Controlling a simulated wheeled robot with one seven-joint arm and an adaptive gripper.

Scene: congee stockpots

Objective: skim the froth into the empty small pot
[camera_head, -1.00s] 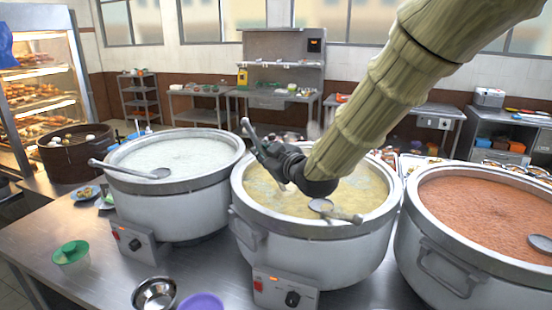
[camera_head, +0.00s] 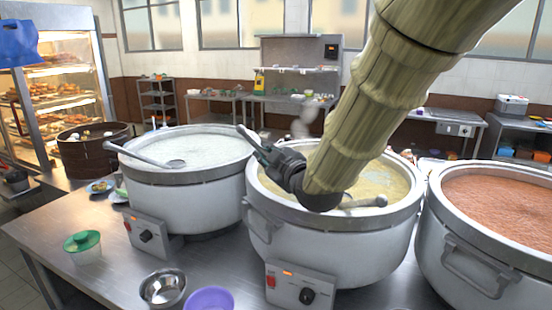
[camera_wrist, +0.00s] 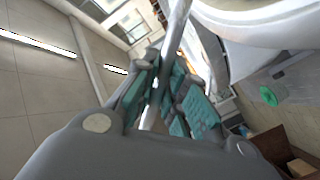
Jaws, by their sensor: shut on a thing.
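My gripper (camera_head: 268,155) is shut on a grey utensil handle (camera_head: 246,136) above the left rim of the middle pot (camera_head: 335,245). The handle also shows between the fingers in the wrist view (camera_wrist: 178,35). The held utensil's far end is hidden, so I cannot tell its shape. The middle pot holds yellowish liquid (camera_head: 385,178), partly behind my arm. The left pot (camera_head: 190,205) holds whitish liquid (camera_head: 195,147). I cannot make out froth clearly on either. A small, empty steel pot or bowl (camera_head: 163,288) stands on the front of the counter.
A ladle (camera_head: 150,156) lies across the left pot's rim. Another utensil (camera_head: 368,202) lies at the middle pot's front rim. The right pot (camera_head: 480,262) holds reddish liquid.

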